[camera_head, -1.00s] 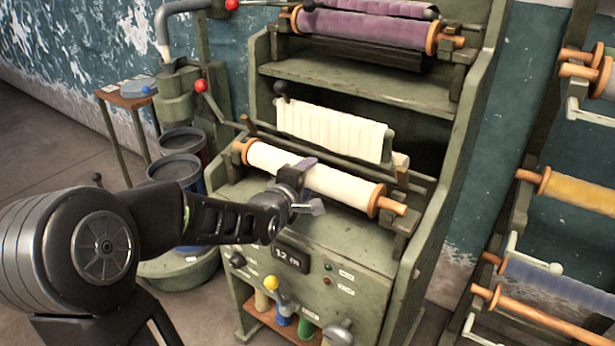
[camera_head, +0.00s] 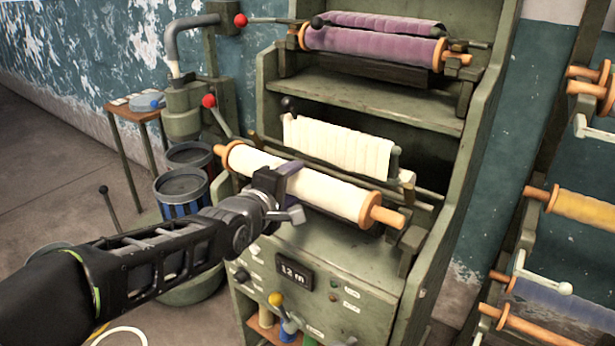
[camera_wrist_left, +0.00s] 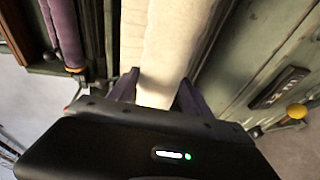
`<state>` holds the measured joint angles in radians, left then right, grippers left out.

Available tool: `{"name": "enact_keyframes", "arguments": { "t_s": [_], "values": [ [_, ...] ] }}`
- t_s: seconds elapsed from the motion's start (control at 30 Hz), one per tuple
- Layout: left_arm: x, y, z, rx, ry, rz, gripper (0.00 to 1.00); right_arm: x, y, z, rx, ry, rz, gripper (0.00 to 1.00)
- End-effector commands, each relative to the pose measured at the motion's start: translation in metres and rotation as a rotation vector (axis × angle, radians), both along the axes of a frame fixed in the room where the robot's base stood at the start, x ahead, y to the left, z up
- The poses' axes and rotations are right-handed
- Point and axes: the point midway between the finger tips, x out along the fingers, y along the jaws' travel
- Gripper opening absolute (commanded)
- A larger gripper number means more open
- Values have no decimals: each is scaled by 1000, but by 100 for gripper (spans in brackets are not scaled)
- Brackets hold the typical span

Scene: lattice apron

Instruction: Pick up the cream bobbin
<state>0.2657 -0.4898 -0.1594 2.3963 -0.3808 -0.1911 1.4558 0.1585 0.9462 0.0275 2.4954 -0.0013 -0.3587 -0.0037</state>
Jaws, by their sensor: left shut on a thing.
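The cream bobbin (camera_head: 335,192) is a roll of cream cloth with orange wooden flanges and end pegs. It lies slanted across the front of the green machine. My left gripper (camera_head: 284,190) is shut around its cloth, left of the middle. In the left wrist view the cream cloth (camera_wrist_left: 165,55) runs between the two dark fingers of the gripper (camera_wrist_left: 157,92). The bobbin appears slightly raised and forward of its side brackets. My right gripper is not in view.
The green machine (camera_head: 365,270) has side walls close to the bobbin's right end. A draped cream cloth (camera_head: 340,148) hangs just behind, and a purple roll (camera_head: 375,45) sits above. A red-knobbed lever (camera_head: 209,101) stands near the left end. A rack with a yellow roll (camera_head: 585,207) stands right.

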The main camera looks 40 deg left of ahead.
Motion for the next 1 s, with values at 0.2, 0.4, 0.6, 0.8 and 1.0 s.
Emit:
{"name": "enact_keyframes", "arguments": {
  "t_s": [0.2,0.4,0.6,0.8,1.0],
  "values": [
    [-60,-1,4,0,-13,1,0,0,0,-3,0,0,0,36],
    [-97,-2,2,0,-11,2,0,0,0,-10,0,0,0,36],
    [-117,-2,0,2,-8,1,0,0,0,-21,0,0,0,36],
    [-123,-2,1,1,-5,1,0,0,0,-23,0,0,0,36],
    [-123,-2,2,1,-5,1,0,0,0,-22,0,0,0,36]
  ]
}}
